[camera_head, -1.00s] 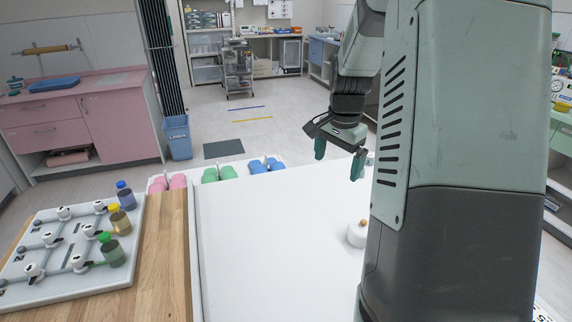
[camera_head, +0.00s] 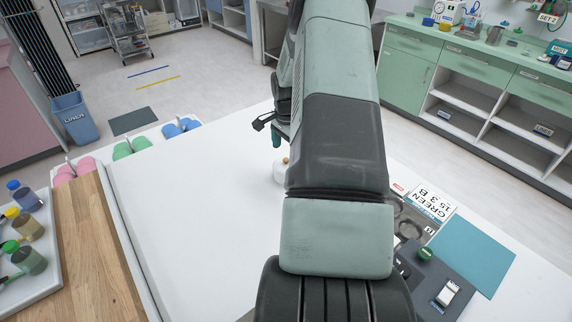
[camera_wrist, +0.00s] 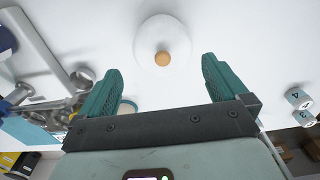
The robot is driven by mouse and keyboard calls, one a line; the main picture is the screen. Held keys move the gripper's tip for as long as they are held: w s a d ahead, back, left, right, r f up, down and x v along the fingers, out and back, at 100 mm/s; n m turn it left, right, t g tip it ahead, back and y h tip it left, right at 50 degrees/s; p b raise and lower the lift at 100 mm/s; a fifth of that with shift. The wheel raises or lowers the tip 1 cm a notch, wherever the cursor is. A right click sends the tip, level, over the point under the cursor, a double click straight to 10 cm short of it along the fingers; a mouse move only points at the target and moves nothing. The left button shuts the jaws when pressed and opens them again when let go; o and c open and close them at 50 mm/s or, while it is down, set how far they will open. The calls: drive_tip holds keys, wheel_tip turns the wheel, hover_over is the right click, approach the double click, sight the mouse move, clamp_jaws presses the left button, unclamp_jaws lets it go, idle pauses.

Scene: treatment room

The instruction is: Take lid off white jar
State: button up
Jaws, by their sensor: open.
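The white jar (camera_head: 280,172) stands on the white table, partly hidden behind my arm in the head view. Its round white lid (camera_wrist: 163,32) with a wooden-looking knob (camera_wrist: 162,60) shows from above in the wrist view. The lid appears to sit on the jar. My gripper (camera_wrist: 160,66) is open and empty, its two teal fingers apart. The knob lies between the lines of the fingers, a little ahead of the tips. In the head view my gripper (camera_head: 276,135) is mostly hidden by the arm, beyond the jar in the picture; its height above it is unclear.
Around the jar the white table (camera_head: 190,210) is clear. Numbered blocks (camera_wrist: 298,98) lie at right in the wrist view, metal parts (camera_wrist: 75,80) at left. A dark panel with a green knob (camera_head: 425,253) and a teal mat (camera_head: 470,252) lie right of my arm.

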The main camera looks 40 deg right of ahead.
drive_tip(key=f, duration=0.4)
drive_tip(key=shift+w+f, duration=0.1)
drive_tip(key=shift+w, duration=0.1)
drive_tip(key=c, duration=1.1)
drive_tip(key=shift+a, duration=0.1)
drive_tip(key=shift+c, duration=0.2)
